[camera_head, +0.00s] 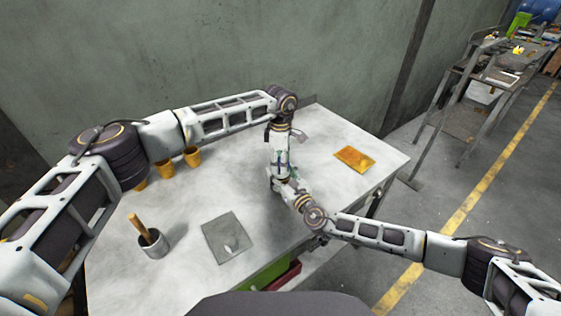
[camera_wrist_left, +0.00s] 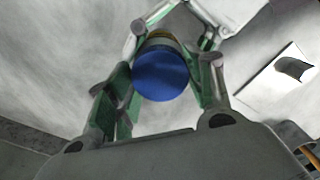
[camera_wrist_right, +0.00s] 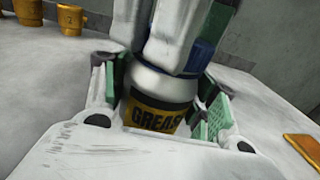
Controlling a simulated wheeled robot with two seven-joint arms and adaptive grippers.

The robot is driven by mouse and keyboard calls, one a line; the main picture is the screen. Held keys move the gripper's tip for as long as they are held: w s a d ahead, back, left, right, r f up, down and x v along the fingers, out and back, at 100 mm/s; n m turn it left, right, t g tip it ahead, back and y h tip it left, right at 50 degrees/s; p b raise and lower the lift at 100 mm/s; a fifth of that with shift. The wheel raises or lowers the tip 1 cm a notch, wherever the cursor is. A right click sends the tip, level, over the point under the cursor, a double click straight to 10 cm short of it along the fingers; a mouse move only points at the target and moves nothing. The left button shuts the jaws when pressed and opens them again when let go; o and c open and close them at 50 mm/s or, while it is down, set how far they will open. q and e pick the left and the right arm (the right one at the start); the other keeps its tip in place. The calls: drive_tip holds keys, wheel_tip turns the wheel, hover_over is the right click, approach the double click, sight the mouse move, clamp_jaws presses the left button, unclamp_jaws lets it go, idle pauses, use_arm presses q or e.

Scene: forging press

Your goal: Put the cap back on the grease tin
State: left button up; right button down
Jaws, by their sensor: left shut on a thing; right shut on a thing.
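The grease tin (camera_wrist_right: 158,112) stands upright between the fingers of my right gripper (camera_wrist_right: 165,108), which is shut on its body. It has a white top and a yellow band lettered GREASE. The blue cap (camera_wrist_left: 162,75) is in my left gripper (camera_wrist_left: 166,82), which is shut on it from above. In the right wrist view the cap (camera_wrist_right: 202,56) shows at the tin's top, partly hidden by the left fingers. I cannot tell whether it is fully seated. In the head view my left gripper (camera_head: 280,172) hangs over my right gripper (camera_head: 284,188), and they hide the tin.
Several orange cups (camera_head: 192,156) stand along the table's back left. A metal pot (camera_head: 154,244) with a wooden handle and a grey plate (camera_head: 226,238) are at the front.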

use_arm(q)
drive_tip(key=m, duration=0.6)
drive_tip(key=shift+w+a, duration=0.1)
drive_tip(key=o, duration=1.1)
drive_tip(key=shift+o, duration=0.2)
drive_tip(key=shift+r, duration=2.2)
drive_tip(key=shift+c, duration=0.3)
